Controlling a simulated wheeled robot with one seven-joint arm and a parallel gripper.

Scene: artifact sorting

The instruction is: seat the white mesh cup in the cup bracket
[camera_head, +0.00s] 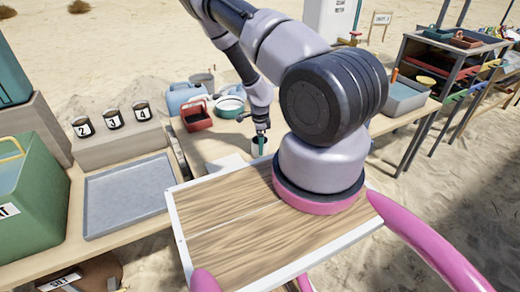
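My gripper (261,132) is small in view, pointing down over the far part of the middle table. A small pale cup-like thing (256,149) is right at its fingertips, with a teal piece beside or in it. This looks like the white mesh cup, but its mesh cannot be made out. Whether the fingers touch or hold it cannot be told at this size. I cannot pick out the cup bracket with certainty. A pale flat piece (226,163) lies on the table just left of the cup.
A red basket (198,117), blue container (183,98) and teal-rimmed basin (229,106) stand left of my gripper. A grey tray (130,197), numbered dark jars (113,118) and green bin (32,205) are left. A grey bin (403,98) and shelves (455,58) are right.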

